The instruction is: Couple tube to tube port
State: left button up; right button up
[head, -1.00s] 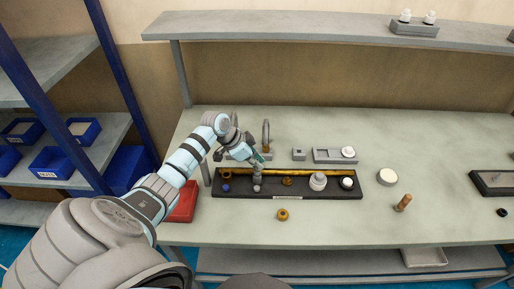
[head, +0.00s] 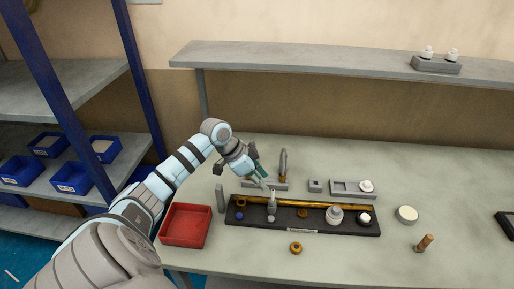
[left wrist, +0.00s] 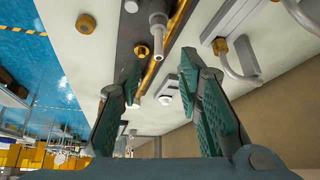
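My left gripper (head: 259,176) is open and empty above the back left part of a dark tray (head: 320,230). It also shows in the left wrist view (left wrist: 161,72), with its teal finger pads apart. A grey upright fitting (head: 271,205) stands in the tray just below and to the right of the fingers. In the left wrist view the fitting (left wrist: 158,24) is beyond the fingertips. A bent grey tube (left wrist: 238,68) with a brass nut (left wrist: 220,46) stands behind the tray; it also shows in the head view (head: 283,164). My right gripper is not in view.
A gold bar (head: 310,204) runs along the tray's back. A grey-white fitting (head: 334,214) and a white knob (head: 364,218) stand in the tray. A red bin (head: 186,226) is at left, and a brass ring (head: 296,248) lies in front. A shelf (head: 320,62) overhangs the back.

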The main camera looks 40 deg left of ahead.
pick_arm(q)
jog(key=v, duration=0.3)
jog(key=shift+s+a+r, duration=0.1)
jog(key=shift+s+r, duration=0.05)
jog(key=shift+r, duration=0.2)
